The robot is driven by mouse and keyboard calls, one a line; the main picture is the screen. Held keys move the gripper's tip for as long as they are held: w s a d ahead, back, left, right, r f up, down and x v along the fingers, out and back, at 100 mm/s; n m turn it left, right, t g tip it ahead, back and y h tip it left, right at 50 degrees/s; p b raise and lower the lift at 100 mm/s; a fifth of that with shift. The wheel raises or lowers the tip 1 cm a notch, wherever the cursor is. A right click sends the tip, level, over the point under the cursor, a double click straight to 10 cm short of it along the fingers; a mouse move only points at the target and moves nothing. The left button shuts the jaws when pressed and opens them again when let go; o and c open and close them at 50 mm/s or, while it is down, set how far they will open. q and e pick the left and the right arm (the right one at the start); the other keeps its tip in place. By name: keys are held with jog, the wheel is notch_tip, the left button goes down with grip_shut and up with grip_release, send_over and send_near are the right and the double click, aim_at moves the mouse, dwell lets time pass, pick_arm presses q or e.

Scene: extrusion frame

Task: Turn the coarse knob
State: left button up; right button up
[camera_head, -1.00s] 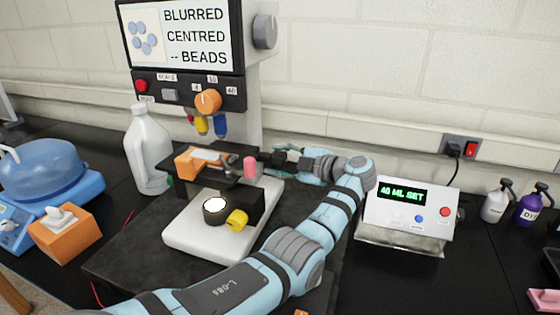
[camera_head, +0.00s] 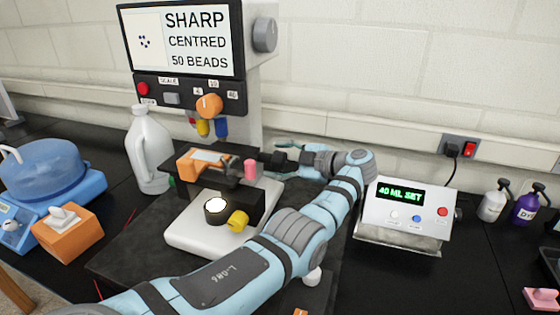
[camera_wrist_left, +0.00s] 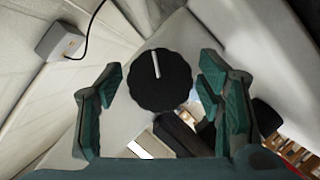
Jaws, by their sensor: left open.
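The coarse knob (camera_wrist_left: 160,80) is a black, ridged round knob with a white pointer line, seen face-on in the left wrist view. My left gripper (camera_wrist_left: 161,88) is open, its teal fingers on either side of the knob, with gaps visible between fingers and rim. In the head view my left gripper (camera_head: 283,152) is at the right side of the microscope (camera_head: 188,238), and the knob cannot be made out there. The screen (camera_head: 200,38) above reads SHARP, CENTRED, 50 BEADS and shows small dark dots. My right gripper is not in view.
A white jug (camera_head: 149,150) stands left of the microscope. A control box (camera_head: 405,212) reading 40 ML SET stands to the right. An orange tissue box (camera_head: 70,238) is at the left. My left arm crosses the front of the bench.

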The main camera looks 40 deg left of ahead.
pick_arm(q)
jog(key=v, duration=0.7)
jog(key=shift+d, duration=0.35)
jog(key=shift+a, duration=0.1)
dwell(0.8)
